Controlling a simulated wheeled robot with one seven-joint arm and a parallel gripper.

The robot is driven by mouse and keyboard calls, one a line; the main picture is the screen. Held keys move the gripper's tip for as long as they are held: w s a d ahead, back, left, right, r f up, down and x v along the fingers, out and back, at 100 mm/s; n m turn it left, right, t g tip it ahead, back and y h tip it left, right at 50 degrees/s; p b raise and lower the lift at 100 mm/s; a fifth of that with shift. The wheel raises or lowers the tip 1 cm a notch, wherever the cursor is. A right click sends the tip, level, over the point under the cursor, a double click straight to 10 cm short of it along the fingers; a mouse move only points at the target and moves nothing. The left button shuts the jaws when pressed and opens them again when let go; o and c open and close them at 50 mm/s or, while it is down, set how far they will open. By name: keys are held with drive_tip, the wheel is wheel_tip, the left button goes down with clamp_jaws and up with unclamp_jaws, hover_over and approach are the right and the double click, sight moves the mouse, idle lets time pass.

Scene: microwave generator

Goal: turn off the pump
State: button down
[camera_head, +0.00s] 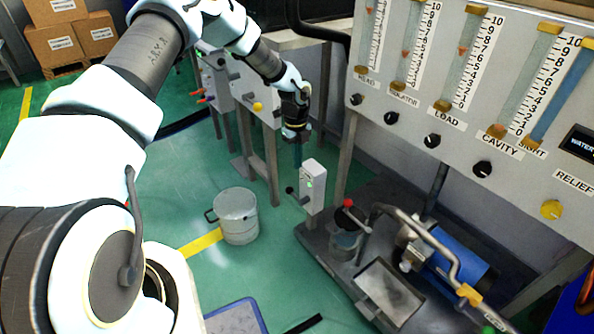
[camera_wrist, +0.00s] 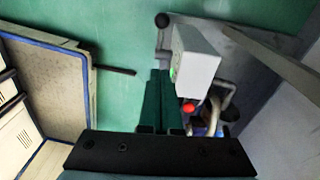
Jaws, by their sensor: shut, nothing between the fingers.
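The pump (camera_head: 455,262), with a blue motor, sits on the dark base plate at lower right. A white switch box (camera_head: 314,183) stands at the plate's left end, with a green light and a grey lever ending in a black ball (camera_head: 290,190). In the wrist view the box (camera_wrist: 197,55) is just right of the fingertips and the black ball (camera_wrist: 162,20) lies beyond them. My gripper (camera_head: 298,163) points down just above and left of the box, shut and empty; its teal fingers also show in the wrist view (camera_wrist: 160,75). I cannot tell whether they touch the box.
A red-knobbed lever (camera_head: 348,203) stands on the plate right of the box. A metal bucket (camera_head: 236,215) is on the green floor to the left. The flow-meter panel (camera_head: 455,120) with black knobs overhangs at right. Floor around the bucket is mostly clear.

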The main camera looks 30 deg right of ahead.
drive_tip(key=shift+r, duration=0.4)
drive_tip(key=shift+w+a+r+n+t+h+b, duration=0.35)
drive_tip(key=shift+n+b, duration=0.7)
drive_tip(key=shift+n, duration=1.9)
drive_tip(key=shift+a+n+t+h+b, duration=0.35)
drive_tip(key=shift+n+b, duration=0.7)
drive_tip(key=shift+n, duration=1.95)
drive_tip(key=shift+w+a+r+n+t+h+b, duration=0.15)
drive_tip(key=shift+a+n+h+b, duration=0.65)
drive_tip(key=shift+n, duration=2.15)
drive_tip(key=shift+d+y, duration=0.3)
